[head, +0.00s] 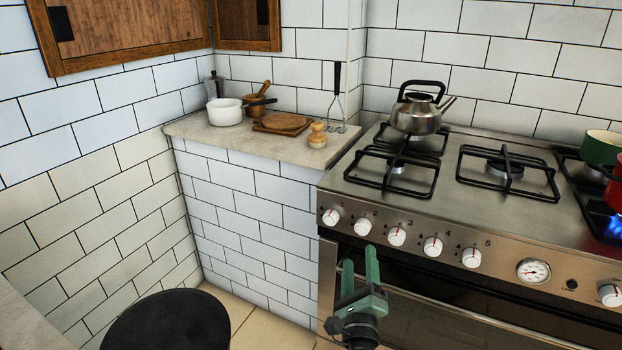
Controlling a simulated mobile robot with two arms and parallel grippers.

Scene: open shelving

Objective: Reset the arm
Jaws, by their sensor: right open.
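My right gripper (360,268) is green and shows at the bottom centre of the head view. Its two fingers point up and stand apart with nothing between them. It is in front of the stove (440,205), just below the leftmost knobs in the picture. I cannot tell whether it touches the oven front. My left gripper does not show.
A kettle (415,115) stands on a back burner. A blue flame (606,228) burns at the right. A round black top (168,322) is at lower left.

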